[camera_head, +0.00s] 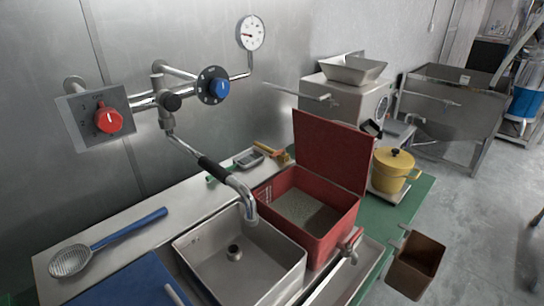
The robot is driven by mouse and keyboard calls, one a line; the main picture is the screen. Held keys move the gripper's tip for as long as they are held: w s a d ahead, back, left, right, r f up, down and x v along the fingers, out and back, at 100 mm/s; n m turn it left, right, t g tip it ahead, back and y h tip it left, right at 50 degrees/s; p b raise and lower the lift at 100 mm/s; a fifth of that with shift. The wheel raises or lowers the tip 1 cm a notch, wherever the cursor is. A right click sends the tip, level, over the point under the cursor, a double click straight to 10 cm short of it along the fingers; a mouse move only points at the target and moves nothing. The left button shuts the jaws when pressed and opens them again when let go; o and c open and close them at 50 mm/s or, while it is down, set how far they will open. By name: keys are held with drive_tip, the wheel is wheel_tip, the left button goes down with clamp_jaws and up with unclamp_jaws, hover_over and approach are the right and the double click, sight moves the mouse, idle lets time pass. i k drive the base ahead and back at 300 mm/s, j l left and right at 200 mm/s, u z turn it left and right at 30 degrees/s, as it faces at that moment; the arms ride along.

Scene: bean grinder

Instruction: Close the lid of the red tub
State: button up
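The red tub (333,223) stands on the counter, right of the steel sink, with its open top showing a grey-brown, speckled inside. Its red lid (332,150) stands up along the tub's back right side, tilted slightly back, so the tub is open. I see the lid's broad flat face; its far side is hidden. My gripper is not in view, and nothing is seen touching the lid.
The steel sink (201,246) with a curved faucet (240,186) is left of the tub. A red-handled tap (354,238) is at its front right. A yellow pot (391,173) stands behind the lid at right. A brown bin (416,266) is at lower right. Open floor lies right.

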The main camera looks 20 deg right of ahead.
sight(337, 151)
drive_tip(key=i+l+u, duration=0.1)
drive_tip(key=l+u, duration=0.15)
drive_tip(key=u, duration=0.15)
drive_tip(key=l+u, duration=0.35)
drive_tip(key=i+l+u, duration=0.1)
drive_tip(key=l+u, duration=0.45)
drive_tip(key=l, duration=0.35)
drive_tip(key=k+l+u, duration=0.1)
drive_tip(key=l, duration=0.4)
drive_tip(key=l+u, duration=0.15)
drive_tip(key=l, duration=0.4)
drive_tip(key=k+l+u, duration=0.1)
drive_tip(key=l, duration=0.35)
drive_tip(key=k+l+u, duration=0.15)
drive_tip(key=l, duration=0.35)
drive_tip(key=k+l, duration=0.1)
drive_tip(key=l, duration=0.25)
drive_tip(key=k+l, duration=0.1)
drive_tip(key=l, duration=0.3)
drive_tip(key=k+l, duration=0.1)
drive_tip(key=l, duration=0.25)
drive_tip(key=k+l, duration=0.1)
drive_tip(key=l, duration=0.3)
